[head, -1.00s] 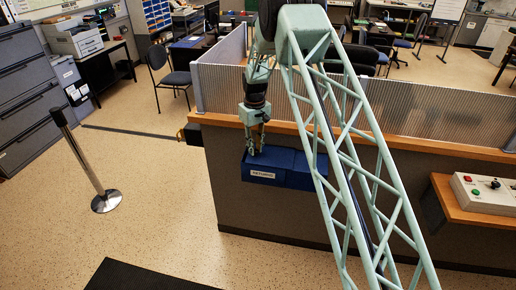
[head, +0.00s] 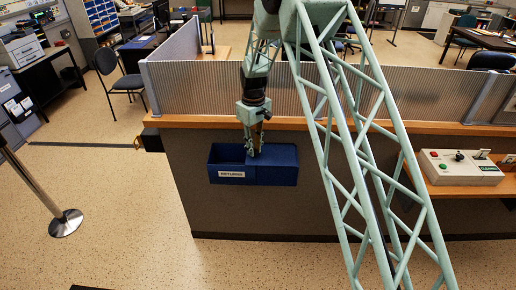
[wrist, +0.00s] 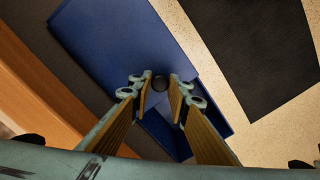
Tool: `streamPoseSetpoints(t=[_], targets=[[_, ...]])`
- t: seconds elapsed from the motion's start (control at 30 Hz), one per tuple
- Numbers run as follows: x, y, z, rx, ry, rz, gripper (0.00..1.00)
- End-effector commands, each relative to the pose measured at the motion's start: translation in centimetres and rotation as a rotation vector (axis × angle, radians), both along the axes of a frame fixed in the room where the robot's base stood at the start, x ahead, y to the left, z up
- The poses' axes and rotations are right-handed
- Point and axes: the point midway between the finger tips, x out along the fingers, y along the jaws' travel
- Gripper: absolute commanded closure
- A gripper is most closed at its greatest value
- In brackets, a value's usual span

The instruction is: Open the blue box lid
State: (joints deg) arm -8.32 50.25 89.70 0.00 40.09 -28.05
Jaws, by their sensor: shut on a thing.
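The blue box (head: 231,175) with a white label is fixed to the front of the counter. Its blue lid (head: 280,160) lies over the right part, and the left part shows a dark open inside. In the wrist view the lid (wrist: 125,45) fills the upper left, with part of the box (wrist: 212,118) and its opening below right. My gripper (head: 253,151) is over the middle of the box, pointing down.
The wooden counter top (head: 200,121) with a ribbed screen (head: 215,88) stands behind the box. A control box (head: 462,167) with buttons sits on a shelf at the right. A post (head: 66,222) stands on the floor at the left.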

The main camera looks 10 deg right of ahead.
Motion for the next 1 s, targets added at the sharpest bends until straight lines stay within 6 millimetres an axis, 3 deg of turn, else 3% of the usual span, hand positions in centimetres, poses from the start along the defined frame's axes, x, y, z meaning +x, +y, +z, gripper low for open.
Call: streamPoseSetpoints(t=[0.37, 0.4, 0.53, 1.0], targets=[[0.01, 0.1, 0.07, 0.0, -0.002, 0.003, 1.0], [0.02, 0.1, 0.07, 0.0, -0.002, 0.003, 0.8], [0.0, 0.1, 0.06, 0.0, -0.001, 0.003, 0.7], [0.0, 0.1, 0.49, 0.0, -0.001, 0.003, 0.7]])
